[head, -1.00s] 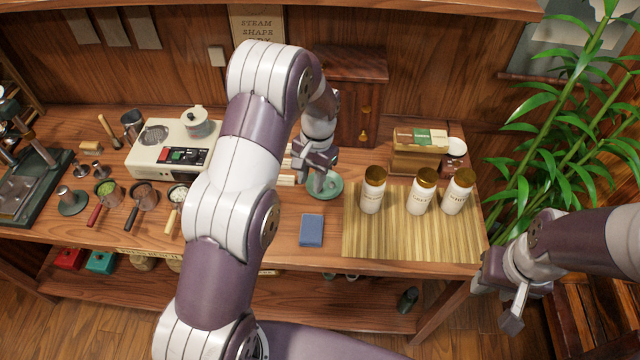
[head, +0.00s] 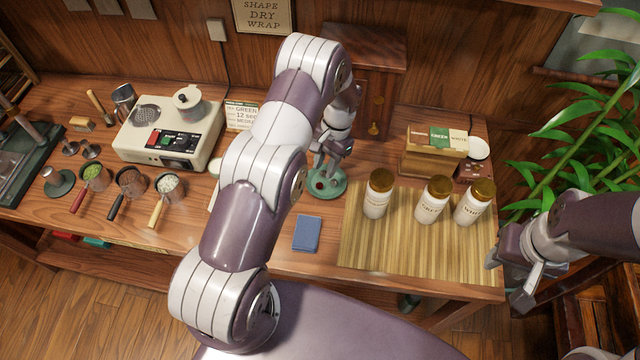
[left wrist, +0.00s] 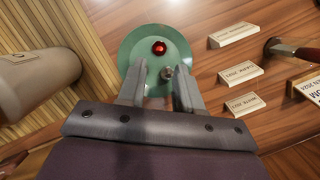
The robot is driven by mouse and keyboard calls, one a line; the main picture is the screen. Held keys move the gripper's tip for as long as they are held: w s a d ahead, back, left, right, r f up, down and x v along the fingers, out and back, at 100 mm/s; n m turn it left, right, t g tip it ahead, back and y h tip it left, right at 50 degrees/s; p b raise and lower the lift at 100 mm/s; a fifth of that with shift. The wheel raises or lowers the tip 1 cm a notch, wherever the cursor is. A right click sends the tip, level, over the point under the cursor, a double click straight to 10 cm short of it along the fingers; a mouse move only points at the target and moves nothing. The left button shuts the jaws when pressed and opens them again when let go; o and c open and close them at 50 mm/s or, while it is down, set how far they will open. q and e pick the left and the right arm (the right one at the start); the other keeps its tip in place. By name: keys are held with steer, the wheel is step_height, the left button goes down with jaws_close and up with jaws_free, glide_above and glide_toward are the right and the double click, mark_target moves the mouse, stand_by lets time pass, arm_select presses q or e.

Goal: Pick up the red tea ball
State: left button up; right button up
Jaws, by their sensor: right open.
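The red tea ball (left wrist: 159,47) sits on a round green dish (left wrist: 130,48) in the left wrist view, beyond my left fingertips. It also shows small and dark red in the head view (head: 319,185) on the dish (head: 338,192), just below the left gripper. A small grey round thing (left wrist: 167,73) is on the dish nearer the fingers. My left gripper (left wrist: 160,70) is open, its two fingers apart over the dish's near edge, and it does not hold the ball. My right gripper (head: 519,288) is open off the table's right end.
Three white jars with gold lids (head: 377,194) stand on a bamboo mat (head: 370,250) right of the dish. Several wooden label blocks (left wrist: 241,73) lie beside the dish. A wooden cabinet (head: 360,75) stands behind.

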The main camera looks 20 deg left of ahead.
mark_target(320, 183)
arm_select(q)
steer(key=x, duration=0.1)
steer(key=p+x, duration=0.1)
steer(key=x, duration=0.1)
steer(key=p+x, duration=0.1)
steer(key=shift+s, duration=0.3)
steer(key=shift+s+a+f, duration=0.1)
steer(key=shift+s+f, duration=0.15)
steer(key=shift+f, duration=0.2)
steer(key=shift+w+f, duration=0.1)
steer(key=shift+w, duration=0.1)
jaws_close()
steer(key=shift+s, duration=0.1)
